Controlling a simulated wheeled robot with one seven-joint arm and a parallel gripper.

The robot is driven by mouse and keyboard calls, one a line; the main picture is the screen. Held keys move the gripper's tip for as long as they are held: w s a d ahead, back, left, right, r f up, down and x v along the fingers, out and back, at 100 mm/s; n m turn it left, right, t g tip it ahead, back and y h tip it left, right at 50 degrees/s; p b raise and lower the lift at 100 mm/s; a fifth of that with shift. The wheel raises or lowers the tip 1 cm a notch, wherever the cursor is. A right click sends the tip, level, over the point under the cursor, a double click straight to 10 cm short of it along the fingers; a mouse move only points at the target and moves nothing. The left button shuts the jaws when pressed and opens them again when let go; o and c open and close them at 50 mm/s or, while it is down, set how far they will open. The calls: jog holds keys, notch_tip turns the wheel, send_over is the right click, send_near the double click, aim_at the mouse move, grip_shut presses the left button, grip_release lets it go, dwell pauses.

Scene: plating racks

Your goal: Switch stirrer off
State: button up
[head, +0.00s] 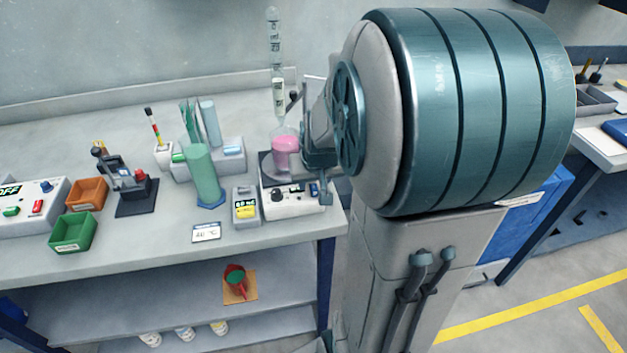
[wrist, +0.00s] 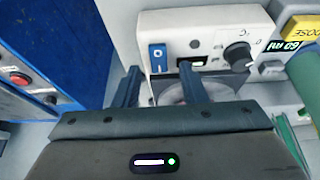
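The stirrer (head: 291,204) is a white box with a dark top plate at the right end of the bench. A flask of pink liquid (head: 286,150) stands on it. In the wrist view its white front panel (wrist: 210,24) carries a blue rocker switch marked O (wrist: 157,57), a black knob (wrist: 238,55) and a small dark window partly hidden by a fingertip. My gripper (wrist: 160,70) is open and empty, its two fingers apart just short of the panel, the switch roughly between their tips. In the head view my gripper (head: 325,192) is at the stirrer's right side, partly hidden by my arm.
A dosing unit with a yellow label (head: 246,208) stands just left of the stirrer. A tall glass column (head: 276,70) rises above the flask. A blue cabinet with a red button (wrist: 20,78) is left in the wrist view.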

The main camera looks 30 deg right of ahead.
jog(key=v, duration=1.4)
jog(key=shift+f, duration=0.1)
jog(key=s+a+f+n, duration=0.1)
jog(key=s+a+f, duration=0.2)
jog(key=s+a, duration=0.1)
jog(key=s+a+f+n+g+y, duration=0.1)
jog(key=s+a+f+n, duration=0.1)
jog(key=a, duration=0.5)
jog(key=shift+s+f+g, duration=0.3)
jog(key=shift+s+f, duration=0.25)
jog(key=shift+s, duration=0.45)
